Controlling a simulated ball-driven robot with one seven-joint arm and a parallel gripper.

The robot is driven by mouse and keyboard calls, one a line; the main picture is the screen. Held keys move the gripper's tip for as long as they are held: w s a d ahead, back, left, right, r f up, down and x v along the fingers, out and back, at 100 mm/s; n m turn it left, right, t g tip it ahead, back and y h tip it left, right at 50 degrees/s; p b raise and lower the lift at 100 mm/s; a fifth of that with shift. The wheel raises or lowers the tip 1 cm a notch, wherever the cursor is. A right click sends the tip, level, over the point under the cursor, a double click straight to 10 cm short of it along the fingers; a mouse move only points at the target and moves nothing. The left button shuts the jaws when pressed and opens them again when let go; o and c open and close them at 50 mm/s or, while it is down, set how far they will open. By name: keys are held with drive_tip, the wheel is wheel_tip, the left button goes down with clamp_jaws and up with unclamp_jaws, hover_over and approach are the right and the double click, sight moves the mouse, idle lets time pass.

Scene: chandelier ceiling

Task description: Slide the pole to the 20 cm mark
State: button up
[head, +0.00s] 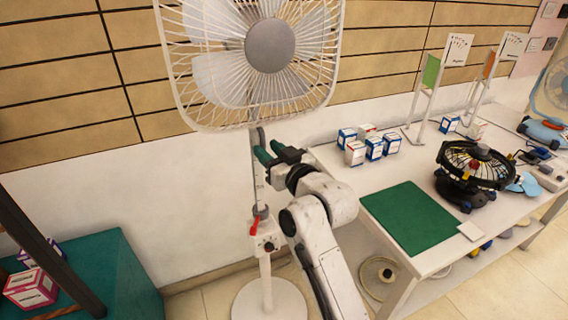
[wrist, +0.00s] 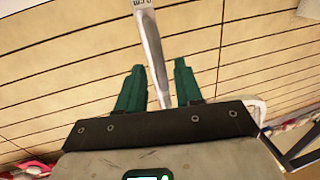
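A white standing fan (head: 270,46) has a square wire cage and a thin grey pole (head: 258,180) rising from a thicker white stand (head: 266,285). A red lever (head: 254,226) sits at the collar where the pole enters the stand. My gripper (head: 266,153) is at the upper pole, below the fan head. In the wrist view, the green fingers (wrist: 160,80) are apart. The pole (wrist: 152,45) runs between them in the picture, with gaps on both sides. Lettering at its top edge is partly cut off, and I cannot read a height mark.
A white table (head: 350,180) stands at right with a green mat (head: 410,217), small boxes (head: 374,148) and a black fan (head: 474,168). A teal cabinet (head: 105,262) with boxes is at lower left. The wall is close behind the stand. Tiled floor is open at lower right.

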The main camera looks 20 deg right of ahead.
drive_tip(key=s+d, duration=0.1)
drive_tip(key=s, duration=0.6)
drive_tip(key=shift+s+d+b, duration=0.2)
drive_tip(key=shift+d+b, duration=0.1)
drive_tip(key=s+d+f+m+g+h, duration=0.3)
drive_tip(key=s+f+g, duration=0.8)
drive_tip(key=s+f, duration=1.3)
drive_tip(key=s+d+f+g, duration=0.1)
drive_tip(key=s+f+g, duration=0.1)
drive_tip(key=s, duration=0.5)
drive_tip(key=s+d+f+g+p, duration=0.1)
drive_tip(key=s+f+g, duration=0.1)
drive_tip(key=s, duration=0.5)
drive_tip(key=shift+s+d+f+g+h, duration=0.2)
drive_tip(key=shift+d+f+g+h, duration=0.15)
drive_tip(key=shift+g, duration=0.45)
